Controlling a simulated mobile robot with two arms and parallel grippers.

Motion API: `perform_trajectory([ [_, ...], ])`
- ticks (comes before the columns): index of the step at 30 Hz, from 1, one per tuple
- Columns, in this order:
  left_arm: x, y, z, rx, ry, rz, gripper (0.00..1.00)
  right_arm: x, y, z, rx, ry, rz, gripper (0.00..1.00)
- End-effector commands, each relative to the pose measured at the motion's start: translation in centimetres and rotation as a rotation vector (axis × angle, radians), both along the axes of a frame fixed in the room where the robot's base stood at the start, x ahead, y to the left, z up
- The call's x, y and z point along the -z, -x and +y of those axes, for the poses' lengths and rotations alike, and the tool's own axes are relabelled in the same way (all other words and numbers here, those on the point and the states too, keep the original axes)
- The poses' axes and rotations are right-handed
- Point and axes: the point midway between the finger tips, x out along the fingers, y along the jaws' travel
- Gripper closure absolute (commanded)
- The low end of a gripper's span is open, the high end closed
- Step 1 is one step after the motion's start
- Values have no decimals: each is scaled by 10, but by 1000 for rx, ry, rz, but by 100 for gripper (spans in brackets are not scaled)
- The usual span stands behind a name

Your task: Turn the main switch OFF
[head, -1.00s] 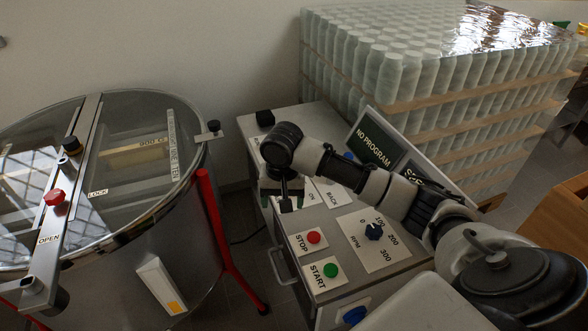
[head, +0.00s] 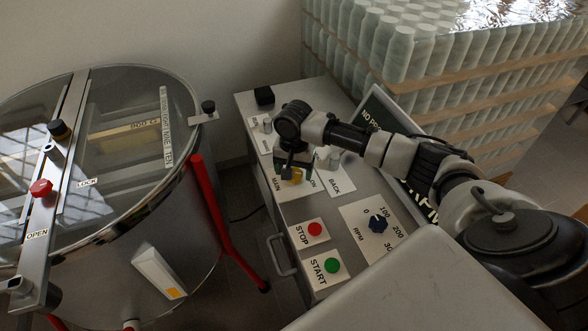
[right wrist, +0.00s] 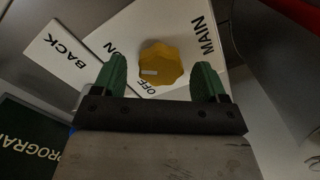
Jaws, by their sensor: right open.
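The main switch is a yellow scalloped knob (right wrist: 160,63) on a white plate (right wrist: 120,25) lettered MAIN, ON and OFF. A pale mark on the knob lies on its lower-left side, close to the OFF lettering. A bit of the yellow knob (head: 297,175) shows in the head view beneath my right gripper. My right gripper (right wrist: 160,78) is open, its green fingers on either side of the knob's lower part in the right wrist view. I cannot tell whether they touch it. In the head view the right gripper (head: 292,172) hides most of the knob. My left gripper is not in view.
On the same cabinet are a BACK plate (head: 336,186), a red STOP button (head: 315,229), a green START button (head: 331,265) and a blue RPM knob (head: 378,224). A tilted display (head: 374,108) stands behind my right arm. A large round tank (head: 130,200) stands left, wrapped bottles (head: 420,45) behind.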

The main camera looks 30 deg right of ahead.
Motion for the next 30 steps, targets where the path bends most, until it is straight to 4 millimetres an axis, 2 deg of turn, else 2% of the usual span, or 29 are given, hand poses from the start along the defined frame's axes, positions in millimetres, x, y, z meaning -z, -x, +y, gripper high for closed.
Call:
perform_trajectory([
  [3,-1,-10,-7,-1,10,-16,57,6,0,0,-1,0,-1,27],
  [11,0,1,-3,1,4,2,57,7,0,0,-1,0,-1,27],
  [18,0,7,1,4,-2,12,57,7,0,0,-1,-1,-1,64],
  [21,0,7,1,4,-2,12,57,6,0,0,-1,-1,-1,76],
  [30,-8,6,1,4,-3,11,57,5,0,0,-41,-1,2,76],
])
